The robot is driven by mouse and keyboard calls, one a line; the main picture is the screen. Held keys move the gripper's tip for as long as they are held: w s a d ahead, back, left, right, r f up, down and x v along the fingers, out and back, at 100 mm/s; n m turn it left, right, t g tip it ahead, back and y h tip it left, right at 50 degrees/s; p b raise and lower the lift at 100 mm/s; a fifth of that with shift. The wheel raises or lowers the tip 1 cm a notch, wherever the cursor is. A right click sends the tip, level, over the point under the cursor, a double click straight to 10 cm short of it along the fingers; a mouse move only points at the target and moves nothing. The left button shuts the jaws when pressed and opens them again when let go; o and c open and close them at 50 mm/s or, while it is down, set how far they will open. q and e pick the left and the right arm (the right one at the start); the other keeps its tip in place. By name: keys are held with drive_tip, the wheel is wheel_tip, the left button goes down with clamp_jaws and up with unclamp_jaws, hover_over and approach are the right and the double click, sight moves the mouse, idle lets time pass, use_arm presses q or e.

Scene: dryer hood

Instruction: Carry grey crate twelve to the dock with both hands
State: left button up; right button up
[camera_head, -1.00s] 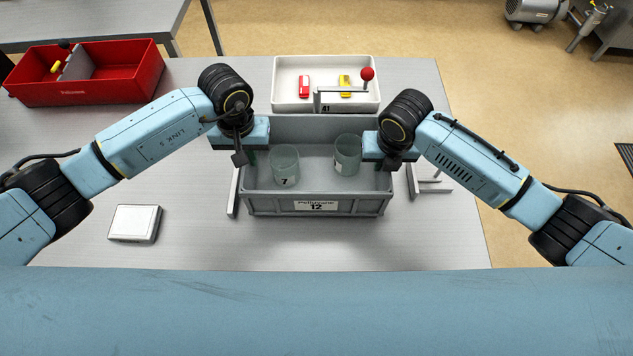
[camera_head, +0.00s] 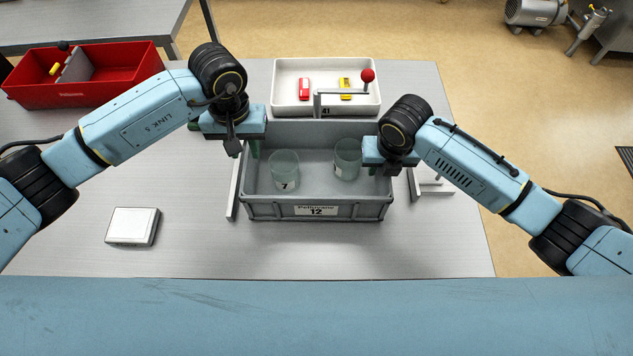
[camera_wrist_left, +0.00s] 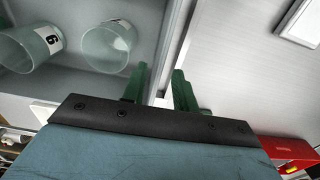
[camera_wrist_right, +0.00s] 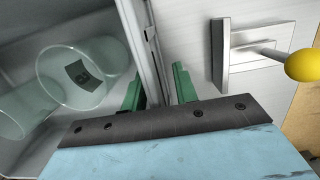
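Grey crate twelve (camera_head: 316,211) stands on the table with its numbered label facing me. Two clear beakers stand in it, one labelled 7 (camera_head: 284,172) and one to its right (camera_head: 346,160). My left gripper (camera_head: 254,150) is at the crate's left wall. In the left wrist view its green fingers (camera_wrist_left: 160,85) are apart, with the wall's edge between them. My right gripper (camera_head: 379,170) is at the right wall. In the right wrist view its fingers (camera_wrist_right: 158,88) stand open around the wall, with a gap on the outer side.
Metal rails stand left (camera_head: 234,192) and right (camera_head: 412,186) of the crate. A white tray (camera_head: 284,108) and a red-knobbed bar (camera_head: 367,75) are behind it. A red bin (camera_head: 120,85) is back left, a white box (camera_head: 132,226) front left. The table's front right is clear.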

use_arm(q)
wheel_tip(320, 180, up, 7)
drive_tip(key=shift+f, duration=0.1)
use_arm(e)
drive_tip(key=shift+r, duration=0.2)
drive_tip(key=r, duration=0.3)
drive_tip(key=s+r, duration=0.1)
drive_tip(key=r, duration=0.7)
drive_tip(key=shift+s+r, duration=0.25)
drive_tip(key=shift+s, duration=0.15)
use_arm(q)
drive_tip(key=shift+s, duration=0.1)
use_arm(e)
drive_tip(key=shift+s+f, duration=0.1)
